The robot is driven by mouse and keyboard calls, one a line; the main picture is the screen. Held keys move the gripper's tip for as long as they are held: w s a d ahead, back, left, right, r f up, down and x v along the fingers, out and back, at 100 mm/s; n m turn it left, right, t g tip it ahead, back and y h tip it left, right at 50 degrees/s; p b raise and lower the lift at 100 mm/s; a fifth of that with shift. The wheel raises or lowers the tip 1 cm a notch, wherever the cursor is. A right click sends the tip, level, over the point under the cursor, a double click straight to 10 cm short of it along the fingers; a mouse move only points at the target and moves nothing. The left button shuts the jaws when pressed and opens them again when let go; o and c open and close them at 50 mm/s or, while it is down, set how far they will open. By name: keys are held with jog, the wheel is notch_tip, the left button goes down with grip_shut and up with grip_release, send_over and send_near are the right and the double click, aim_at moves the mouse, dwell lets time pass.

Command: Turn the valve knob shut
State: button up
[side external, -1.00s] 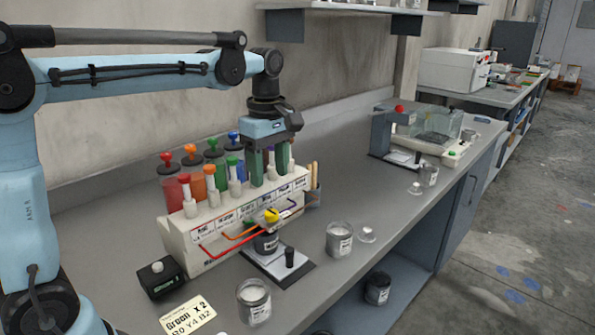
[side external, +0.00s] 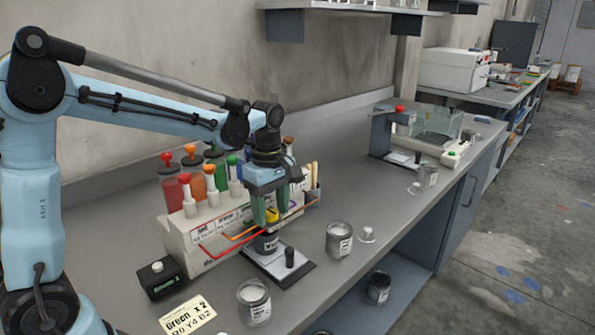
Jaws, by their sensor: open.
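I cannot tell whether the fingers touch the knob. The knob's turn position is too small to make out, and part of the knob is hidden by the fingers.
Red and orange tubes (side external: 171,191) stand on the block. Open cans (side external: 339,240) and (side external: 254,302) stand nearby. A small black box (side external: 161,279) and a card (side external: 187,314) lie at the front left.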

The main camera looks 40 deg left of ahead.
jog(key=c, duration=1.1)
jog(key=shift+o, duration=0.2)
jog(key=shift+m, duration=0.3)
jog(key=m, duration=0.3)
jog(key=shift+m, duration=0.3)
jog(key=m, duration=0.4)
jog(key=shift+m, duration=0.3)
jog(key=m, duration=0.4)
jog(key=shift+m, duration=2.5)
